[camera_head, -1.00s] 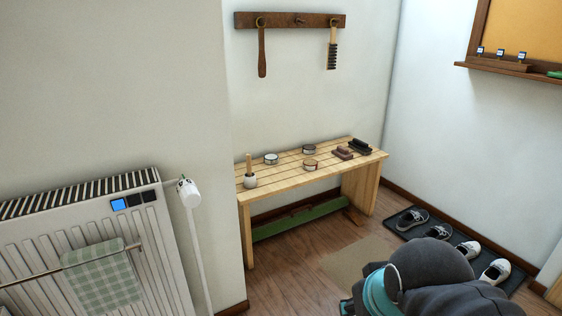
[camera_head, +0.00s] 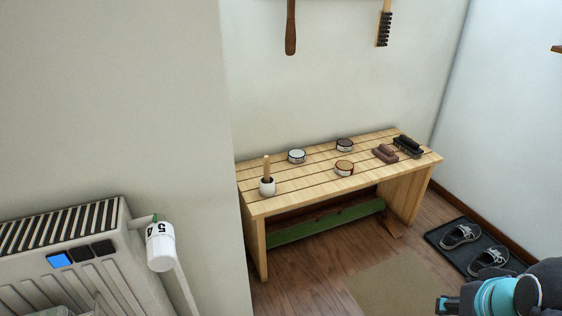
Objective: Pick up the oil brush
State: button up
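Dark-bristled brushes (camera_head: 408,147) and reddish-brown blocks (camera_head: 385,154) lie at the bench's right end. A brush with dark bristles (camera_head: 385,28) hangs on the wall. Part of my arm shows at the lower right, well apart from the bench.
A radiator (camera_head: 60,245) with a white valve (camera_head: 160,246) stands at the left beside a wall corner. A shoe tray (camera_head: 448,252) and a mat (camera_head: 400,285) lie on the floor.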

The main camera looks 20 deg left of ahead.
aim_at(266, 159)
jog(key=u, duration=0.6)
jog(key=i, duration=1.05)
jog(key=u, duration=0.85)
